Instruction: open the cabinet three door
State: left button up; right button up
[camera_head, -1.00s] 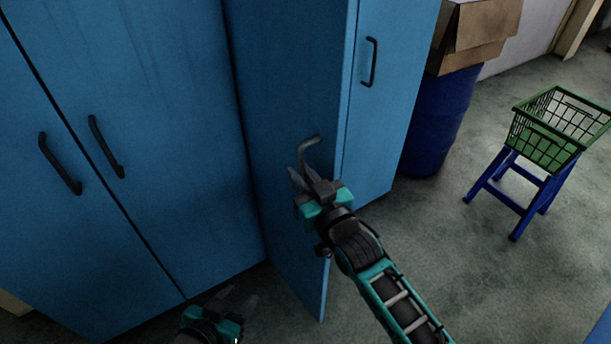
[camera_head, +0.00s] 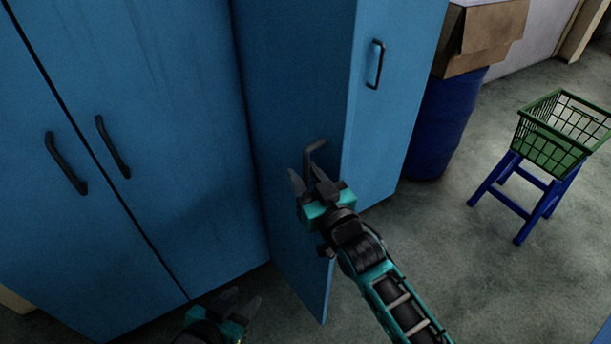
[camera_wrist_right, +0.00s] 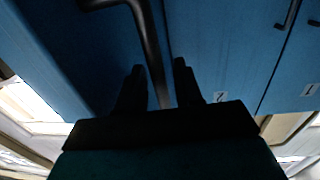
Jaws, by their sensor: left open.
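A blue cabinet door (camera_head: 292,120) stands swung out from the cabinet row, seen at a steep angle in the head view. Its dark bent handle (camera_head: 313,150) sticks out near the outer edge; no number on this door is readable. My right gripper (camera_head: 307,176) is at this handle with its fingers apart. In the right wrist view the handle (camera_wrist_right: 149,40) runs between the two fingers (camera_wrist_right: 159,84), with small gaps showing on each side. My left gripper (camera_head: 242,303) is open and empty, low at the bottom of the head view.
Closed blue doors with handles (camera_head: 112,147) are at left. Another blue panel with a handle (camera_head: 376,65) is behind the open door. A blue barrel (camera_head: 440,125) under a cardboard box (camera_head: 485,38) and a green basket (camera_head: 550,150) on a blue stool (camera_head: 500,190) stand right. Floor between is clear.

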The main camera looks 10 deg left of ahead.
jog(key=shift+f, duration=0.1)
jog(key=p+v, duration=0.1)
jog(key=v, duration=1.2)
jog(key=s+d+f+m+g+h, duration=0.1)
jog(key=s+d+f+m+h, duration=0.1)
jog(key=s+d+f+h, duration=0.2)
jog(key=s+d+f+m+g+h, duration=0.2)
jog(key=s+d+f+h, duration=0.2)
jog(key=d+f, duration=0.6)
jog(key=s+d, duration=0.2)
jog(key=d, duration=0.2)
jog(key=shift+d+m+g+h, duration=0.3)
jog(key=shift+d+m+h, duration=0.05)
jog(key=shift+m+h, duration=0.05)
jog(key=shift+w+a, duration=0.1)
jog(key=shift+a, duration=0.05)
